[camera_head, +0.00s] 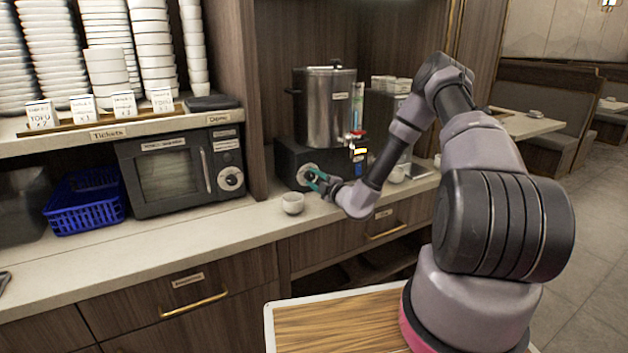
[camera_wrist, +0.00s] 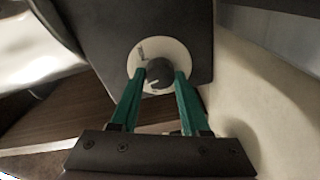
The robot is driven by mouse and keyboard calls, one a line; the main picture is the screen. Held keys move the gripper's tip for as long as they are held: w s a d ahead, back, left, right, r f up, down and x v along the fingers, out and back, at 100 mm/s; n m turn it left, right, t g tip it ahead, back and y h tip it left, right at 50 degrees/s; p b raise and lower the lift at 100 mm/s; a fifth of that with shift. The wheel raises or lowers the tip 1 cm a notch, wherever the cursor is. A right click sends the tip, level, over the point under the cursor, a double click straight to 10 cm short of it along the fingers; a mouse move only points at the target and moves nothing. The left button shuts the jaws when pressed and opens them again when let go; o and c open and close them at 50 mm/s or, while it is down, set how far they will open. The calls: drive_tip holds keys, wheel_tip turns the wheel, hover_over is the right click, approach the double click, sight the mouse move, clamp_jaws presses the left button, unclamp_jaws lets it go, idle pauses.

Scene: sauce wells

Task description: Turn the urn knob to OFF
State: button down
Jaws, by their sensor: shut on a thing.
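The urn (camera_head: 325,108) is a steel cylinder with a lid, standing on a black base (camera_head: 290,160) on the counter. The urn knob is dark, on a round pale dial (camera_head: 307,173) on the front of the base. In the wrist view the knob (camera_wrist: 159,73) sits in the middle of the dial (camera_wrist: 137,60), between my green fingers. My gripper (camera_wrist: 160,82) is shut on the knob, one finger at each side. In the head view my gripper (camera_head: 318,183) is at the dial. The dial's markings are too small to read.
A microwave (camera_head: 180,170) and a blue basket (camera_head: 85,198) are further left. The counter front (camera_head: 190,230) is clear.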

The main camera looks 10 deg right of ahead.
drive_tip(key=n, duration=0.4)
drive_tip(key=n+h, duration=0.1)
drive_tip(key=n, duration=0.3)
drive_tip(key=shift+g, duration=0.3)
drive_tip(key=shift+n, duration=0.4)
drive_tip(key=shift+c, duration=1.9)
unclamp_jaws()
drive_tip(key=v, duration=1.1)
drive_tip(key=shift+f, duration=0.1)
